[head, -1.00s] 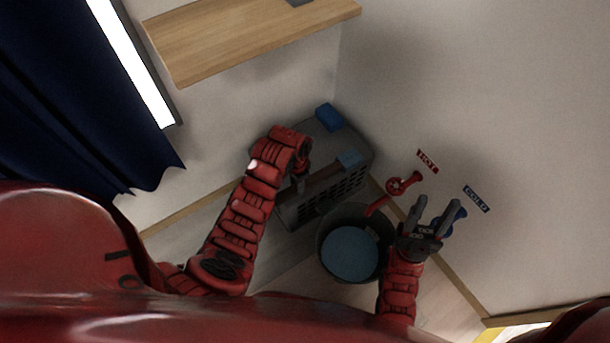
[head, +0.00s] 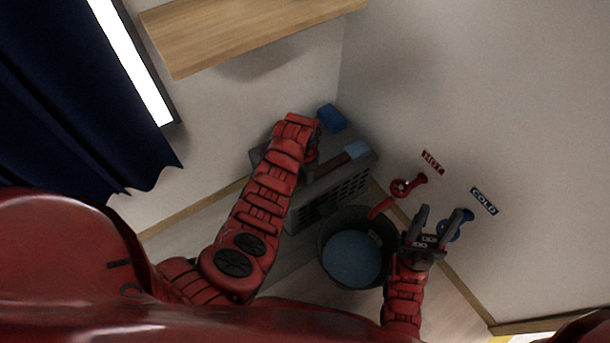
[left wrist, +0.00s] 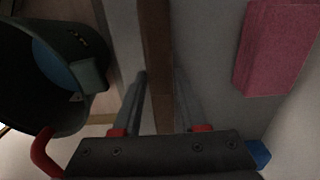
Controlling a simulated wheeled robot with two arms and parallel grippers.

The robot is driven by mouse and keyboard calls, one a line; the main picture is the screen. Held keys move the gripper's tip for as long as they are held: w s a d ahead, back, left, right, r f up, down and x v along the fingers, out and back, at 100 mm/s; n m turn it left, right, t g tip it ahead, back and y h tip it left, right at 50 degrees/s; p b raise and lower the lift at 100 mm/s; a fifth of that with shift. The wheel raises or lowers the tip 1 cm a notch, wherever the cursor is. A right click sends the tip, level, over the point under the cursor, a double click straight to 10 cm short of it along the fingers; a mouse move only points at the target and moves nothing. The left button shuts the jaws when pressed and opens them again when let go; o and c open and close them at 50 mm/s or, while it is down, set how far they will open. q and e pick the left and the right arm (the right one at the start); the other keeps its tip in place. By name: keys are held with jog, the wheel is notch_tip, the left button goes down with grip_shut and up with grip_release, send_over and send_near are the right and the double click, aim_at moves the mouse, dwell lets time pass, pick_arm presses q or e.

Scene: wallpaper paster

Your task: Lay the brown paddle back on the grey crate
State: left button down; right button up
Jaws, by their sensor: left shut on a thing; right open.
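The grey crate (head: 345,190) stands against the wall in the corner, in the middle of the head view. My left gripper (head: 313,160) is over its top and shut on the brown paddle (head: 331,165). The paddle's brown shaft (left wrist: 157,45) runs between the two fingers in the left wrist view. A pale blue piece (head: 357,149) shows at its right end in the head view. I cannot tell whether the paddle touches the crate top. My arm hides part of both. My right gripper (head: 442,212) is open and empty, in front of the blue tap.
A dark bucket (head: 326,262) with pale blue liquid stands before the crate. A blue block (head: 331,117) is at the crate's back corner. A pink block (left wrist: 275,45) lies beside the paddle. Red (head: 405,187) and blue (head: 457,224) taps project from the right wall.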

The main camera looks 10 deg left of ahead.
pick_arm(q)
jog(key=shift+c, duration=2.2)
grip_release()
jog(key=shift+f, duration=0.15)
